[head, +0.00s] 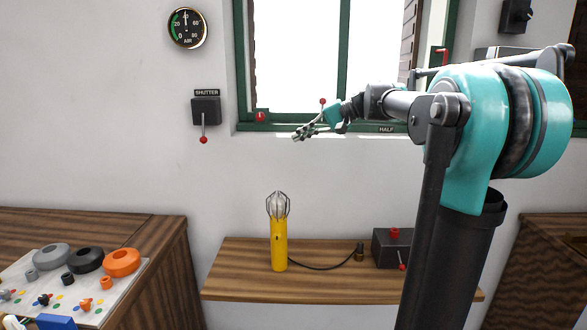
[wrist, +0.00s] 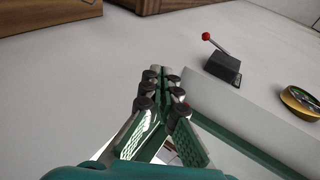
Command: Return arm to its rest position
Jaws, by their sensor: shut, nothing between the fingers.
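My gripper (head: 305,131) is at the end of my teal and grey arm, raised in front of the window sill in the head view. It points left and slightly down, well above the wooden shelf. In the wrist view my gripper (wrist: 161,90) has its fingers drawn together with nothing between them. It touches nothing that I can see.
A green-framed window (head: 240,60) is behind the arm. A shutter lever box (head: 205,111) and an AIR gauge (head: 187,28) are on the wall. A yellow caged lamp (head: 279,243) and dark switch box (head: 388,248) stand on the shelf (head: 240,285). A bench (head: 165,240) is at left.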

